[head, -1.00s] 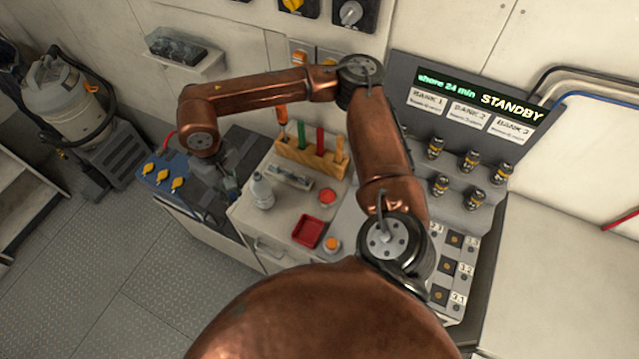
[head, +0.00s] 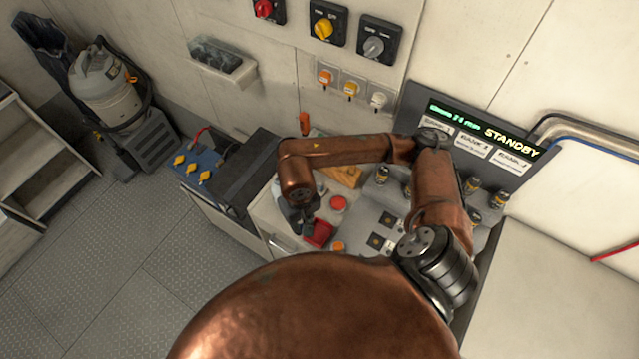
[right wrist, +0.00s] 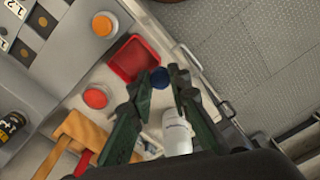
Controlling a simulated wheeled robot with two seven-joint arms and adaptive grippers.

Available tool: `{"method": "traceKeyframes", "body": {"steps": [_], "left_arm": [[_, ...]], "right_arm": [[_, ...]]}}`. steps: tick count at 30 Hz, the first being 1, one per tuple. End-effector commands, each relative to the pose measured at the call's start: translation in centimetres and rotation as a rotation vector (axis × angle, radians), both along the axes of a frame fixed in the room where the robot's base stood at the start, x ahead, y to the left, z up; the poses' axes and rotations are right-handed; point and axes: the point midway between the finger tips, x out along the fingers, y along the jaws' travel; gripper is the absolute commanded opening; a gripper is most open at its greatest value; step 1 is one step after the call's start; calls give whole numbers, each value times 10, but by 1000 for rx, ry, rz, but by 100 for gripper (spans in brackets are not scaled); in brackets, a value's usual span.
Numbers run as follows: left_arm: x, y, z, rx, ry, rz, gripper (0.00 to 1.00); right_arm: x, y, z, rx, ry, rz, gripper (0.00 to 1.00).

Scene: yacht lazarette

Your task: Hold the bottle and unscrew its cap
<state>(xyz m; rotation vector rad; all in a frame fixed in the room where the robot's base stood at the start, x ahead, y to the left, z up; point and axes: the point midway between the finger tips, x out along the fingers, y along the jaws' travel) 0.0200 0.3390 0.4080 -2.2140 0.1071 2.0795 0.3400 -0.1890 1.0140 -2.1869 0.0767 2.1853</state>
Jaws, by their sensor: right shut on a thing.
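A small round blue cap (right wrist: 160,77) is pinched between the fingertips of my right gripper (right wrist: 159,86). The white bottle (right wrist: 178,132) stands on the bench beyond the fingers in the right wrist view, apart from the cap and partly covered by a finger. The tray also shows in the wrist view (right wrist: 122,63), just past the fingertips. My left gripper is not in view.
A red round button (head: 338,203) and an orange one (head: 338,247) lie near the tray. A wooden tool rack (head: 346,175) stands behind, partly covered by my arm. A blue battery (head: 196,166) is on the left. A display panel (head: 475,130) stands at the right.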

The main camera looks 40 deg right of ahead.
Motion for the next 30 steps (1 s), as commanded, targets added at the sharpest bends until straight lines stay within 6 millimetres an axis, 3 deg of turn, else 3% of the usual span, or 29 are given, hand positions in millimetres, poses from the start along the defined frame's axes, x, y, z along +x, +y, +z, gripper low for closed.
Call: {"method": "traceKeyframes", "body": {"steps": [4,9,13,19,30], "left_arm": [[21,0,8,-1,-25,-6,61],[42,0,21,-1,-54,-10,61],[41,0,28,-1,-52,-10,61],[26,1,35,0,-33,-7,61],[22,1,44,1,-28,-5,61]], "right_arm": [[10,-14,-8,-2,3,-11,0],[38,-43,-25,-2,4,-12,0],[60,-64,-39,-1,4,-11,0],[81,-84,-75,1,4,-8,0],[94,-97,-108,3,5,-6,0]]}}
